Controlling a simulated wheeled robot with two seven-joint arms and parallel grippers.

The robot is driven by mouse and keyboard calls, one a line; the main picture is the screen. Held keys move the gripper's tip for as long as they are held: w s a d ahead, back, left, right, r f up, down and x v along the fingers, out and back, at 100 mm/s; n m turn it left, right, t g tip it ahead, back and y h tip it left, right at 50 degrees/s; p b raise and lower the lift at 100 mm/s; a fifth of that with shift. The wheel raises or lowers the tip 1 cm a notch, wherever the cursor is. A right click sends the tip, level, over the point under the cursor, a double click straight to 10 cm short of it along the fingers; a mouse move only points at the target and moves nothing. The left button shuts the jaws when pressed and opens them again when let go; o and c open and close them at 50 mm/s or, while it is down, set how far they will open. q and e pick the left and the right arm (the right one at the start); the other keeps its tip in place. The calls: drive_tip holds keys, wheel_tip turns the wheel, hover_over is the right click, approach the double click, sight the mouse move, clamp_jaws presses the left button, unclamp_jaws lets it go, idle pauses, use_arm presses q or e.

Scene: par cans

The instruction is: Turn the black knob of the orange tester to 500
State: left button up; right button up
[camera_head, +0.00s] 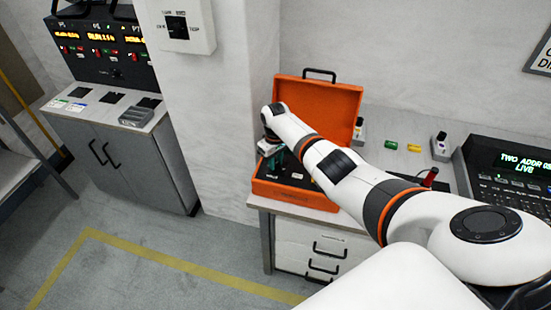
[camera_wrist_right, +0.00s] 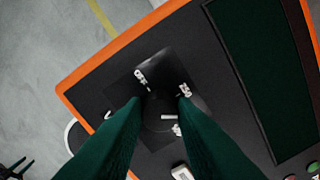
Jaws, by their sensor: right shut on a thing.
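The orange tester (camera_head: 293,195) is an open case on the bench in the head view, its lid raised behind it. In the right wrist view its black panel (camera_wrist_right: 215,75) has an orange rim. The black knob (camera_wrist_right: 160,122) sits between the dark green fingers of my right gripper (camera_wrist_right: 161,101), which is shut on it. The labels OFF and 250 show beyond the knob. A short white line shows on the knob, pointing right in this view, near another label partly hidden by the right finger. In the head view the knob is hidden by my right arm. My left gripper is not in view.
The tester stands at the front left of a white bench (camera_head: 295,245) beside a wall pillar. A console with a green-lit screen (camera_head: 523,165) is at the right, with small devices (camera_head: 440,145) on the bench. A grey cabinet (camera_head: 130,160) stands at left.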

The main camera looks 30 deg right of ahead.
sight(276, 163)
drive_tip(key=m+p, duration=0.1)
drive_tip(key=m, duration=0.4)
drive_tip(key=shift+r+m, duration=0.1)
drive_tip(key=shift+m, duration=0.2)
drive_tip(key=m, duration=0.5)
drive_tip(key=shift+w+m+p, duration=0.1)
drive_tip(key=shift+m+p, duration=0.2)
drive_tip(key=shift+p, duration=0.1)
drive_tip(key=o, duration=1)
drive_tip(key=shift+r+p, duration=0.4)
drive_tip(key=shift+r, duration=0.15)
wheel_tip(276, 163, up, 4)
drive_tip(key=shift+r+p, duration=0.15)
drive_tip(key=shift+p, duration=0.55)
wheel_tip(276, 163, up, 7)
drive_tip(key=shift+f+b, duration=0.2)
drive_tip(key=shift+b, duration=0.25)
